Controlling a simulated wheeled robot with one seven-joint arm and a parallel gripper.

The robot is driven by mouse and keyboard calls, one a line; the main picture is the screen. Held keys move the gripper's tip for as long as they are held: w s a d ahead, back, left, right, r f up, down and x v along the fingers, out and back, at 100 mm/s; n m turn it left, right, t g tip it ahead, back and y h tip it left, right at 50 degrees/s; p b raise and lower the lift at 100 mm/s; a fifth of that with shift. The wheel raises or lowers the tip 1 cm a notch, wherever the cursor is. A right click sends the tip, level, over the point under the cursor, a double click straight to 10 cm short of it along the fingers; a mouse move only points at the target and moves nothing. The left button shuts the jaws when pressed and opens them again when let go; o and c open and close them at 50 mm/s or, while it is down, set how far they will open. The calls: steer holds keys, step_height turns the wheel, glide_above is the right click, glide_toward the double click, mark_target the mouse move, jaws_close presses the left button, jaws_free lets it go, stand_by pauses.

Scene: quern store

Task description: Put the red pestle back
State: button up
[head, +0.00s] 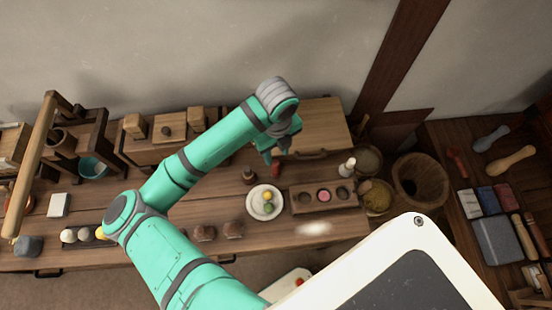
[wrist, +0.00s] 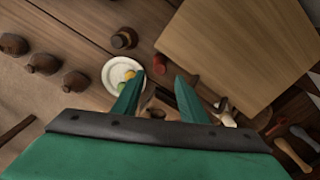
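A small red object that looks like the red pestle (head: 276,170) stands on the wooden bench between the white plate and the pale board. It also shows in the wrist view (wrist: 163,66), beyond my fingertips. My gripper (head: 278,155) is above the bench near it, partly covering it in the head view. In the wrist view the two fingers of my gripper (wrist: 160,85) are apart with nothing held between them. A wooden block with three round wells (head: 300,208) lies right of the plate. A white pestle-like piece (head: 347,167) stands at its back right.
The white plate (head: 254,212) holds green and yellow items. A dark brown pot (head: 248,176) is behind it. The pale board (head: 318,118) fills the back. Baskets (head: 420,178) stand right of the bench. Another red handled item (head: 455,160) lies on the right table.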

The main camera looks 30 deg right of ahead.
steer(key=shift+r, duration=2.15)
